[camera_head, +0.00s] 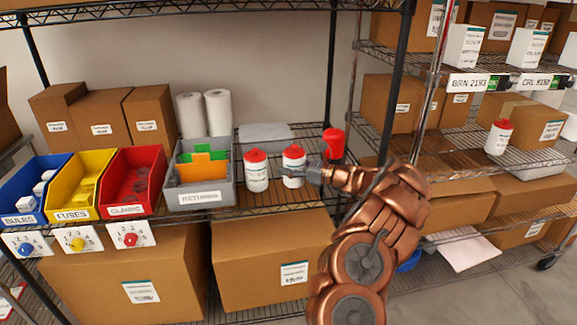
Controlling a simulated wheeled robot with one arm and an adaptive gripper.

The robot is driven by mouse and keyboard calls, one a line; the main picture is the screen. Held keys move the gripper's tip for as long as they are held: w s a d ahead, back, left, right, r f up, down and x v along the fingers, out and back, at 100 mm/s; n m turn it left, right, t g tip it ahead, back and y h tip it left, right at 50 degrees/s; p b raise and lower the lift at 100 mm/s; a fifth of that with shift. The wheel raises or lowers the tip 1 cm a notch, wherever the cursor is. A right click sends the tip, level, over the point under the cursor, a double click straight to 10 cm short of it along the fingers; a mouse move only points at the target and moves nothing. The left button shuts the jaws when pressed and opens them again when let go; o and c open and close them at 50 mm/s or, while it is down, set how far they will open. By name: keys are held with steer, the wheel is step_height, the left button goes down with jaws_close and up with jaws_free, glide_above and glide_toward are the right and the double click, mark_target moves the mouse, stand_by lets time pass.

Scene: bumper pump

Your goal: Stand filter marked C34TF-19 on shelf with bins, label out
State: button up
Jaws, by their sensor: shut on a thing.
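A white filter with a red cap (292,157) stands upright on the shelf with bins, right of the grey bin. My gripper (299,174) reaches in from the right and is shut on this filter at its lower body. A second white filter with a red cap (257,172) stands upright just to its left, with dark print facing out. Print also shows on the held filter, but I cannot read C34TF-19 on either. The wire shelf (225,213) carries both. A third similar filter (498,138) stands on the right rack.
Blue (28,190), yellow (82,185), red (133,182) and grey (200,190) bins fill the shelf's left. A red object (333,142) stands behind my gripper. White rolls (217,112) and brown boxes (150,112) stand at the back. A black post (399,85) rises right of the shelf.

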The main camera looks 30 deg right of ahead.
steer(key=o, duration=1.4)
steer(key=shift+s+d, duration=0.15)
steer(key=v, duration=1.1)
steer(key=shift+s+d, duration=0.15)
steer(key=shift+s, duration=0.1)
